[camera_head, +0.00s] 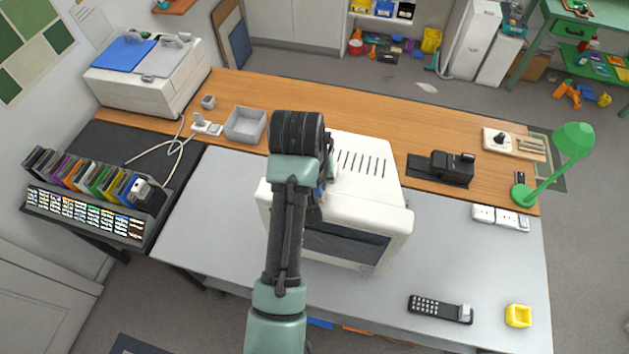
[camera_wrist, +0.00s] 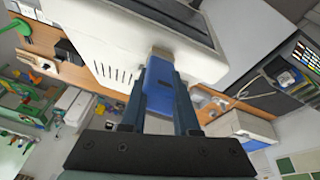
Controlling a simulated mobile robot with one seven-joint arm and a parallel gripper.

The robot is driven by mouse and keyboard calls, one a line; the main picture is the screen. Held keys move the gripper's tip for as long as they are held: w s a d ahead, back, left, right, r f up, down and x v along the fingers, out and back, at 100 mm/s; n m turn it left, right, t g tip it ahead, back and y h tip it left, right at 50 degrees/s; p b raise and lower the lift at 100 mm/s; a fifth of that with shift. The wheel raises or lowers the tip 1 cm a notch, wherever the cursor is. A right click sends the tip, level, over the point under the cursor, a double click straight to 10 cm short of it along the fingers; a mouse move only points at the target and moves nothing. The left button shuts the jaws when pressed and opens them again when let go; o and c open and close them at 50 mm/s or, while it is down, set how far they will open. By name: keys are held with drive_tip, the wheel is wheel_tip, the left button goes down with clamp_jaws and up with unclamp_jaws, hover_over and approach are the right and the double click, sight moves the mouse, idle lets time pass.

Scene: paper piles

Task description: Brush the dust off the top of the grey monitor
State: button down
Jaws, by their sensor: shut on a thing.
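The monitor (camera_head: 375,163) is a boxy off-white set with slots in its top and a dark screen facing the front of the table. In the wrist view its pale casing (camera_wrist: 95,35) fills the upper part. My gripper (camera_wrist: 160,78) is shut on a blue-handled brush (camera_wrist: 137,104), with a pale brown end at the casing's edge. I cannot tell whether the brush touches the monitor. In the head view my arm hides the monitor's left part and most of the gripper. I cannot make out any dust.
A grey open bin (camera_head: 246,125) and a white printer (camera_head: 150,75) stand to the left. A black device (camera_head: 443,168) and a green lamp (camera_head: 573,142) stand to the right. A black handset (camera_head: 440,309) and a yellow block (camera_head: 518,316) lie at the front right. The grey tabletop is clear left of the monitor.

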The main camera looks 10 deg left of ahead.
drive_tip(key=shift+a+f, duration=0.1)
drive_tip(key=shift+a, duration=0.05)
drive_tip(key=shift+d, duration=0.55)
idle(1.2)
drive_tip(key=shift+r, duration=3.6)
